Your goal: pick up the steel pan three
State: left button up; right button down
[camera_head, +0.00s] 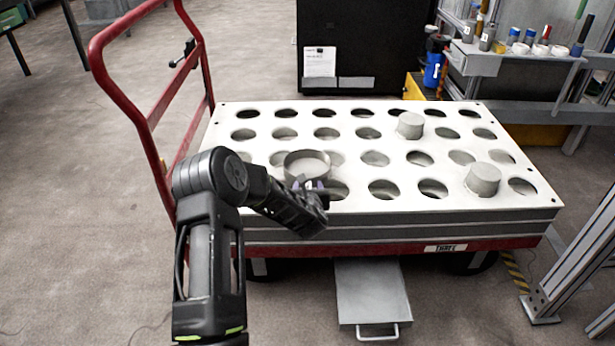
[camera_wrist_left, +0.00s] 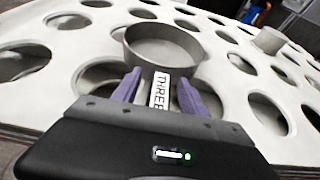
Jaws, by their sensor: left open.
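The steel pan three (camera_head: 307,166) is a round, open grey pan on the white perforated top of the cart, left of its middle. In the left wrist view the pan (camera_wrist_left: 165,48) stands just ahead of my fingers, with a white label reading "THREE" (camera_wrist_left: 159,90) on its near side. My left gripper (camera_head: 313,186) is at the pan's near side. In the wrist view my left gripper's purple fingers (camera_wrist_left: 158,92) are apart, one on each side of the label. I cannot tell whether they touch it. My right gripper is not in view.
The white perforated top (camera_head: 330,117) has rows of round holes. Two grey cylinders (camera_head: 410,125) (camera_head: 483,179) stand on it to the right. A red cart handle (camera_head: 150,120) rises at left. An open drawer (camera_head: 372,293) sticks out below. A black cabinet (camera_head: 362,45) stands behind.

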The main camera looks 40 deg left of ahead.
pick_arm(q)
grip_shut()
dwell(0.4)
dwell(0.9)
